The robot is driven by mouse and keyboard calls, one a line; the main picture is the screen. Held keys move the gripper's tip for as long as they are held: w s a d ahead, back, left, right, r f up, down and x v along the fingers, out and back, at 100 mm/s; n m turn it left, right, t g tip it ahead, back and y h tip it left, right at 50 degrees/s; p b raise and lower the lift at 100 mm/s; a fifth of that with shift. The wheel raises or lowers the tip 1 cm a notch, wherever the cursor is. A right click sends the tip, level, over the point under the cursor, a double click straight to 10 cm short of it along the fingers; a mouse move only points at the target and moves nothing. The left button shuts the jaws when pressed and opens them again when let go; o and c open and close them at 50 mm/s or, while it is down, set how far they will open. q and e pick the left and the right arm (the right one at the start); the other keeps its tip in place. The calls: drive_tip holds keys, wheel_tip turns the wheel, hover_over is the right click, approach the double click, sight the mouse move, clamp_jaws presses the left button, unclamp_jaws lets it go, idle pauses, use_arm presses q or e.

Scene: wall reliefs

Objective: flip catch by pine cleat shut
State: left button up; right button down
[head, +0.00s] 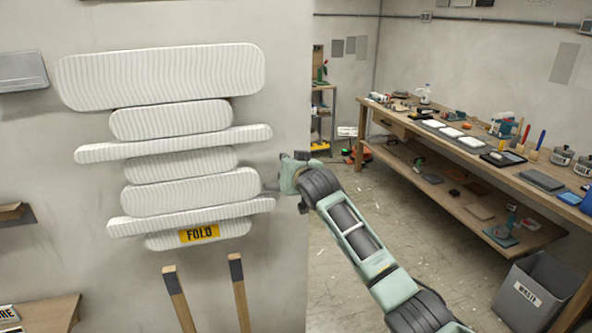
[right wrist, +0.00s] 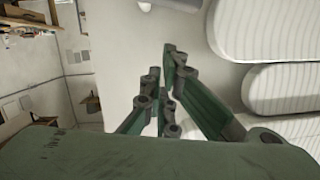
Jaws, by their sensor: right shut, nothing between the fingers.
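My right gripper (head: 270,188) is at the wall's right edge, beside the right ends of the white ribbed panels (head: 188,190). In the right wrist view, its green and dark grey fingers (right wrist: 161,62) are close together, with nothing seen held between them. The white panels (right wrist: 268,90) show to the right of the fingers there, apart from them. I cannot make out a catch or a pine cleat for certain in either view. The gripper and arm may hide small parts on the wall. My left gripper is not in view.
A yellow FOLD label (head: 199,234) is on the lowest panel. Two wooden handles with dark tips (head: 178,295) stand below. A grey shelf (head: 22,70) and a wooden ledge (head: 50,313) are at left. A laden workbench (head: 385,120) and a waste bin (head: 535,290) are at right.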

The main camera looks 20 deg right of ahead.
drive_tip(key=b+v, duration=0.2)
drive_tip(key=v, duration=0.5)
drive_tip(key=shift+s, duration=0.3)
drive_tip(key=shift+d+r, duration=0.1)
drive_tip(key=shift+d, duration=0.05)
